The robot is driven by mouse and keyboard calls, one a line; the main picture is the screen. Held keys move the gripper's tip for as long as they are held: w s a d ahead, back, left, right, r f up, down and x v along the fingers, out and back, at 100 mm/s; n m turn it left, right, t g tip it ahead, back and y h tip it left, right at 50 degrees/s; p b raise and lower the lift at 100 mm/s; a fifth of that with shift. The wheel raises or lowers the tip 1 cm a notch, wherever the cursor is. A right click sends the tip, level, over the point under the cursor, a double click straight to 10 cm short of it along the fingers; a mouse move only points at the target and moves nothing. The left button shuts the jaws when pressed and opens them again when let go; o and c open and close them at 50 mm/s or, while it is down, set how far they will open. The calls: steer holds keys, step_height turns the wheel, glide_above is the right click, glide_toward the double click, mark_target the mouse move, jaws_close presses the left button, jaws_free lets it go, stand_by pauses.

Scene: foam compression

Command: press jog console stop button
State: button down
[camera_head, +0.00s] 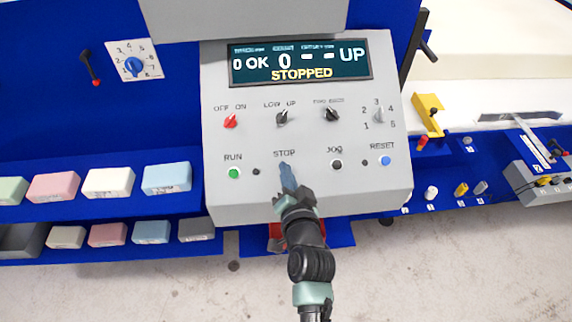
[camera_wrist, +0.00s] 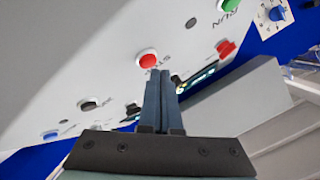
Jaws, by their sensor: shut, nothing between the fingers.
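The grey jog console (camera_head: 255,195) fills the middle of the head view. Its display (camera_head: 300,60) reads "STOPPED". The STOP label (camera_head: 284,153) shows on its face, but the button under it is hidden by my gripper (camera_head: 287,178). In the wrist view the stop button (camera_wrist: 148,61) is red with a pale ring. My gripper (camera_wrist: 161,86) is shut and empty, with its fingertips over the label side of the red button. I cannot tell whether they touch the panel.
The green RUN button (camera_head: 234,173) is left of my gripper; the black JOG button (camera_head: 336,165) and blue RESET button (camera_head: 385,160) are right. Selector knobs (camera_head: 282,118) stand out above. Foam blocks (camera_head: 108,182) line the shelves at left.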

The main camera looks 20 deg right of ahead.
steer(key=shift+s+r, duration=0.15)
steer(key=shift+r, duration=0.1)
steer(key=r+p, duration=0.1)
steer(key=s+r+p, duration=0.1)
steer(key=p, duration=0.1)
steer(key=s+r+p, duration=0.1)
steer(key=r, duration=0.1)
steer(key=shift+s+a+r, duration=0.1)
steer(key=shift+s+a, duration=0.15)
steer(key=shift+a, duration=0.15)
stand_by(0.7)
steer(key=w+a+r+n+t+y+b, duration=0.1)
steer(key=w+a+r+n+t+b, duration=0.2)
steer(key=r, duration=1)
steer(key=w+a+r+n+t+y+b, duration=0.1)
steer(key=w+a+r+n+t, duration=0.2)
steer(key=r, duration=0.9)
steer(key=s+a+r+n+t+b, duration=0.1)
steer(key=s+a+r+t, duration=0.1)
steer(key=s+r, duration=0.3)
steer(key=s+a+r+n+t+b, duration=0.1)
steer(key=s+a+r, duration=0.3)
steer(key=r, duration=0.7)
steer(key=s+a+r+n+t+y+b, duration=0.1)
steer(key=s+a+r+n+t, duration=0.1)
steer(key=s+r, duration=0.5)
steer(key=shift+s+a+r+n+t, duration=0.25)
steer(key=shift+a+r+n+t, duration=0.15)
steer(key=shift+a+r+t, duration=0.25)
